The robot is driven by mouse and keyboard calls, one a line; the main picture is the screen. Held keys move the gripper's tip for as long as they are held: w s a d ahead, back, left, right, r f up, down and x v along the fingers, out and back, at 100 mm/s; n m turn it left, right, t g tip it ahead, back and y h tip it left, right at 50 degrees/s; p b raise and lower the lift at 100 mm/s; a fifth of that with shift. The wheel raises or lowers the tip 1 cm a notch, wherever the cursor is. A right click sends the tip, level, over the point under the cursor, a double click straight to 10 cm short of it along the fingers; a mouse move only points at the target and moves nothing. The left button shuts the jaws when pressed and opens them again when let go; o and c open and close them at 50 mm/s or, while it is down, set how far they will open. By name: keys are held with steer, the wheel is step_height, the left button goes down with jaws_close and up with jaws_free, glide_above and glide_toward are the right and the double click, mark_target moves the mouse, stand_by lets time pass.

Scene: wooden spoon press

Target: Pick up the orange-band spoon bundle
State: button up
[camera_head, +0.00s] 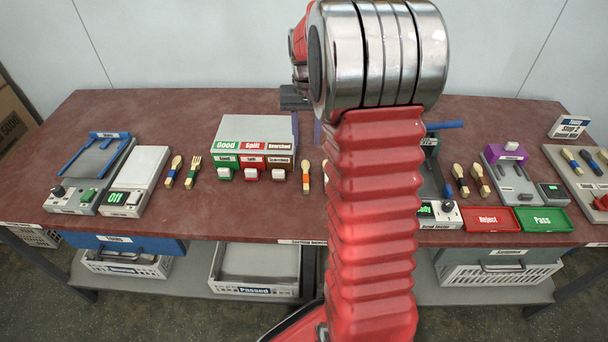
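A small wooden spoon bundle with an orange band (306,178) lies on the red-brown table, just right of the labelled button blocks. A second wooden piece (325,171) shows beside it, mostly hidden by my red arm, so its band cannot be made out. My gripper (294,98) is largely hidden behind my arm's metal joint; only a dark part of it shows, above and beyond the bundle near the table's back.
A grey box with Good, Split and Scorched labels (252,130) stands left of the bundle. Blue-banded (173,170) and green-banded (193,172) pieces lie farther left. Red Reject (488,219) and green Pass (543,219) trays lie right.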

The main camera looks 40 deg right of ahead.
glide_above(306, 172)
steer(key=shift+s+a+f, duration=0.1)
steer(key=shift+f, duration=4.2)
steer(key=shift+f, duration=2.6)
steer(key=shift+c, duration=0.3)
jaws_close()
